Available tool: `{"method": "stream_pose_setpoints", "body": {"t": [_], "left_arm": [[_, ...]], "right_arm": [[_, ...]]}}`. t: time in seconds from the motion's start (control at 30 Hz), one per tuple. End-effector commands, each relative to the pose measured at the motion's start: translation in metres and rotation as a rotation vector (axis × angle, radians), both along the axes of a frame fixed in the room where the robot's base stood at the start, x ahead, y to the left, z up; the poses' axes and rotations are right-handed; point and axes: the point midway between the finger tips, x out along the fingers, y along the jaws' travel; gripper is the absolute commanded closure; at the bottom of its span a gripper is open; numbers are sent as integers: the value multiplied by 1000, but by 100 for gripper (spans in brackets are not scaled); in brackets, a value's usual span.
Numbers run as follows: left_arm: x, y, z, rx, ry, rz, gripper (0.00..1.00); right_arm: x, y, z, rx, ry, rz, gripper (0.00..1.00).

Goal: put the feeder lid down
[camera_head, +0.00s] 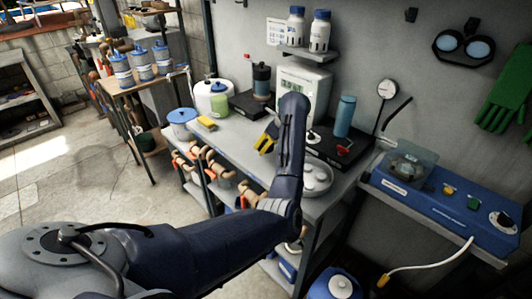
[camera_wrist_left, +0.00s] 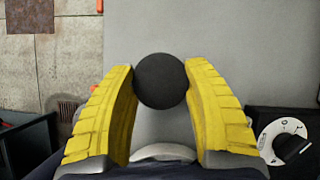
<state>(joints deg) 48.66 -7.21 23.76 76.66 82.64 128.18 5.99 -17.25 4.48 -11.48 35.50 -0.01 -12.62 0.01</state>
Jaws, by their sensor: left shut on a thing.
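My left gripper (camera_wrist_left: 160,85) is shut on a round black piece (camera_wrist_left: 160,80), held between its two yellow ribbed fingers. The piece looks like the knob of the feeder lid; the rest of the lid cannot be made out. In the head view the yellow fingers (camera_head: 266,140) show above the bench, in front of the white display box (camera_head: 303,88). My own arm covers part of the fingers, so the held piece is not clear there. My right gripper is not in view.
A blue panel (camera_head: 430,205) stands at right. Bare bench shows near the sponge.

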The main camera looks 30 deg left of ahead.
Motion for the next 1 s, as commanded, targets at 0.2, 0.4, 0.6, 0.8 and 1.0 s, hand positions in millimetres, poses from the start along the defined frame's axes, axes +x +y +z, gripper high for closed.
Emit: {"method": "stream_pose_setpoints", "body": {"t": [0.2, 0.4, 0.6, 0.8, 1.0], "left_arm": [[-1, 0, -29, 1, 5, -2, 78], [-1, 0, -39, 0, 3, -1, 78], [-1, 0, -39, 0, 2, 0, 78], [-1, 0, -43, -1, 3, -1, 78], [-1, 0, -43, -1, 2, 0, 29]], "right_arm": [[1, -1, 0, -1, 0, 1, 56], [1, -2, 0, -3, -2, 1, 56], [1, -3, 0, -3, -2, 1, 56], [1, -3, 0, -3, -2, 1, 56], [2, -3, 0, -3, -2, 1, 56]]}}
